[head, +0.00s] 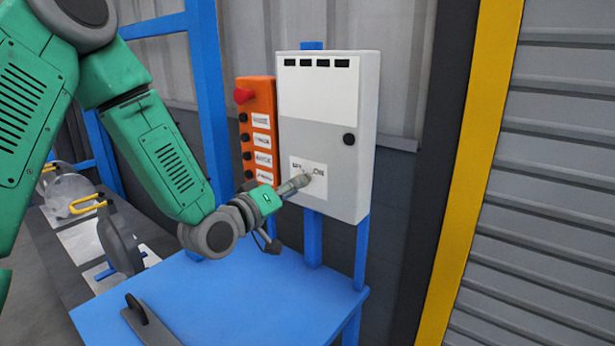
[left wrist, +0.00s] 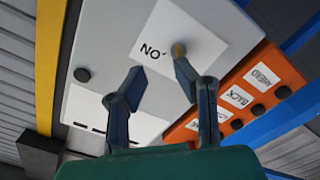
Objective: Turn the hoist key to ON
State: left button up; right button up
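A grey control box (head: 359,120) stands upright on blue posts, with a white ON label (head: 322,188) low on its front. In the left wrist view the label (left wrist: 207,22) appears upside down, and a small brass-coloured key (left wrist: 178,49) stands out from it. My left gripper (head: 303,181) is at the label and covers the key in the head view. In the left wrist view the left gripper's (left wrist: 160,73) fingers are spread, with nothing between them. The right-hand fingertip is very close to the key; I cannot tell whether they touch. My right gripper is not in view.
An orange button panel (head: 259,145) with a red knob (head: 243,95) hangs left of the box. A blue table (head: 245,300) lies below, bearing a dark grey part (head: 145,320). Flanged grey parts (head: 119,245) with yellow handles stand on the left. A yellow post (head: 480,150) rises on the right.

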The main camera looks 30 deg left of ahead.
aim_at(309, 176)
pick_arm(q)
jog(key=w, duration=0.1)
jog(key=w+a, duration=0.1)
jog(key=w, duration=0.1)
jog(key=shift+w+f, duration=0.1)
jog(key=w+a, duration=0.1)
jog(key=w+a+f, duration=0.1)
jog(key=a, duration=0.1)
jog(key=shift+a+p, duration=0.3)
jog(key=d, duration=0.3)
jog(key=shift+w+r, duration=0.15)
jog(key=shift+r, duration=0.15)
jog(key=c, duration=0.4)
jog(key=shift+d+r, duration=0.1)
jog(key=shift+d, duration=0.2)
grip_shut()
jog(key=shift+a, duration=0.9)
jog(key=shift+d, duration=0.3)
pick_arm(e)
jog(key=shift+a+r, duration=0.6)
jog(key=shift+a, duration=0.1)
